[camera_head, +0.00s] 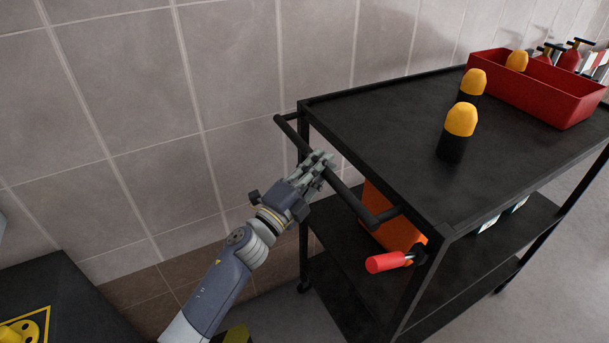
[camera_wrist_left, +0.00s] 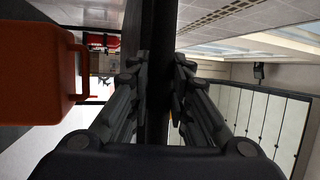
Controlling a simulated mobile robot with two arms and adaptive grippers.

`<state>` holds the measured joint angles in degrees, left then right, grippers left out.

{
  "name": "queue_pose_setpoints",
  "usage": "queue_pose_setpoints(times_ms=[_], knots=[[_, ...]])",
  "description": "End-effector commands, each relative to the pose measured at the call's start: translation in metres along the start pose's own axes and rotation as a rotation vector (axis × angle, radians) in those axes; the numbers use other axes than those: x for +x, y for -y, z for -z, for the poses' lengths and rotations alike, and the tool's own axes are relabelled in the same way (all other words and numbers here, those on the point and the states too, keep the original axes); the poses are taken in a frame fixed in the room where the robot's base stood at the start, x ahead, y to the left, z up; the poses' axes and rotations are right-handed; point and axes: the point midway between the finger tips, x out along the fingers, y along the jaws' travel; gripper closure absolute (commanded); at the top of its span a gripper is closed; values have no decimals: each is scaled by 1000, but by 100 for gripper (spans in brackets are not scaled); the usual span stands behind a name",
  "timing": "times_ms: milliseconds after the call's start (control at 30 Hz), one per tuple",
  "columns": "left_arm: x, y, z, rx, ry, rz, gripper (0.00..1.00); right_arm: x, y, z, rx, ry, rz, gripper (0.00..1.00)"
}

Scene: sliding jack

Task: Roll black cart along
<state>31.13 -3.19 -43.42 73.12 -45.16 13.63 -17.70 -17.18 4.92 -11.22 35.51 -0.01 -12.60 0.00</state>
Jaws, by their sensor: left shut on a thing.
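The black cart (camera_head: 390,150) stands beside the tiled wall, with a flat top, lower shelves and a bar handle (camera_head: 345,192) on its near end. My left gripper (camera_head: 322,168) is shut on the handle, around its middle. In the left wrist view, the handle bar (camera_wrist_left: 160,75) runs upright between the two fingers of the left gripper (camera_wrist_left: 160,90). My right gripper is in neither view.
On the cart top are black-and-yellow bottles (camera_head: 458,130) and a red bin (camera_head: 530,88) with tools. An orange case (camera_head: 392,222) sits on the shelf below, and a red-handled tool (camera_head: 388,262) sticks out at the near corner. A dark box (camera_head: 75,300) stands at lower left.

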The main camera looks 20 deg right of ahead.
Motion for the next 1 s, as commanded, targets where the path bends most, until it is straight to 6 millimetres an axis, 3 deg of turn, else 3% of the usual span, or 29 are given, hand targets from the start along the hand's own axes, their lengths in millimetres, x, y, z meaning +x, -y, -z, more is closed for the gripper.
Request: queue_pose_setpoints(times_ms=[200, 500, 533, 600, 1000], knots=[[7, -3, 4, -1, -1, -1, 100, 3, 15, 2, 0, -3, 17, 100], [7, -3, 3, -1, 1, -2, 100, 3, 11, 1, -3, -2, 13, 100], [7, -3, 3, -1, 1, -2, 77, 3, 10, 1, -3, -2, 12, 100], [7, -3, 3, -1, 1, -2, 61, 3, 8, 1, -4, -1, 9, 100], [4, -3, 2, 0, 3, -2, 61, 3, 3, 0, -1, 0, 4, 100]])
